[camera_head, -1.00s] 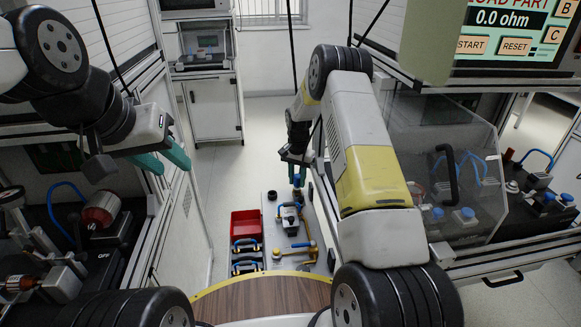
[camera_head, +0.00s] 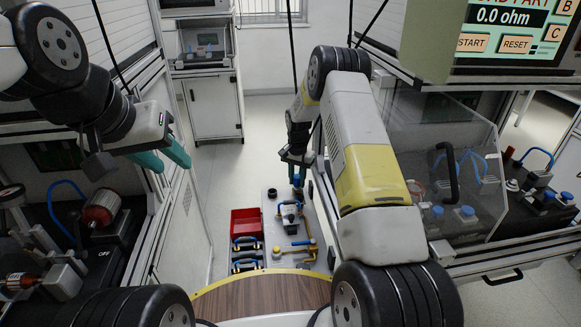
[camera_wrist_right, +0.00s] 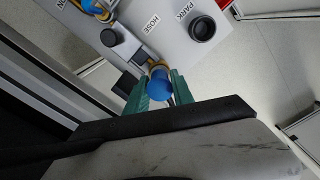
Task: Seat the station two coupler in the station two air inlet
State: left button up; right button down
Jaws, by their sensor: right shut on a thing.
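My right gripper (camera_wrist_right: 159,90) has its green fingers shut on a blue round-ended piece, probably the coupler (camera_wrist_right: 159,83), in the right wrist view. The piece is over the edge of a grey board, beside the HOSE label. In the head view my right gripper (camera_head: 296,160) is low, with the blue piece (camera_head: 297,180) just under it. I cannot tell if the piece touches the board. My left gripper (camera_head: 164,158) is empty at the left, its green fingers apart. I cannot tell which fitting is the station two air inlet.
The grey board (camera_head: 270,210) carries several tools and a black ring (camera_wrist_right: 202,28) by the PARK label. A red bin (camera_head: 245,222) stands left of it. A clear guard (camera_head: 440,150) covers part of the right bench. The left bench holds a red motor (camera_head: 100,208).

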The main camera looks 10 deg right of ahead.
jog(key=c, duration=1)
grip_release()
jog(key=shift+r, duration=0.1)
notch_tip(320, 180, up, 8)
jog(key=shift+f, duration=0.2)
